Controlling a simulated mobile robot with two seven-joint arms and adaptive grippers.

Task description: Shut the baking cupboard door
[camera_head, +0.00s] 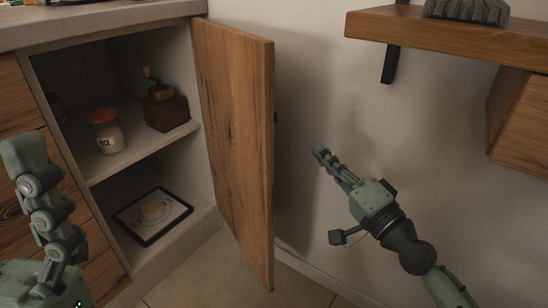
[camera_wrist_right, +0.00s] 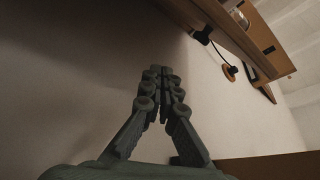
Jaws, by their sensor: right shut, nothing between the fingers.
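The wooden cupboard door (camera_head: 234,130) stands wide open, hinged at the right side of the cupboard (camera_head: 202,75). Its free edge points toward me, and a small dark knob (camera_head: 276,117) shows at that edge. My right gripper (camera_head: 319,152) is shut and empty, to the right of the door and apart from it, in front of the wall. In the right wrist view its fingertips (camera_wrist_right: 160,72) are together. My left gripper (camera_head: 40,190) is at the left edge, in front of the drawers; its fingertips do not show clearly enough to tell their state.
Drawers (camera_head: 17,100) are at the left. A wooden wall shelf (camera_head: 455,38) juts out at upper right. The wall between door and shelf is bare.

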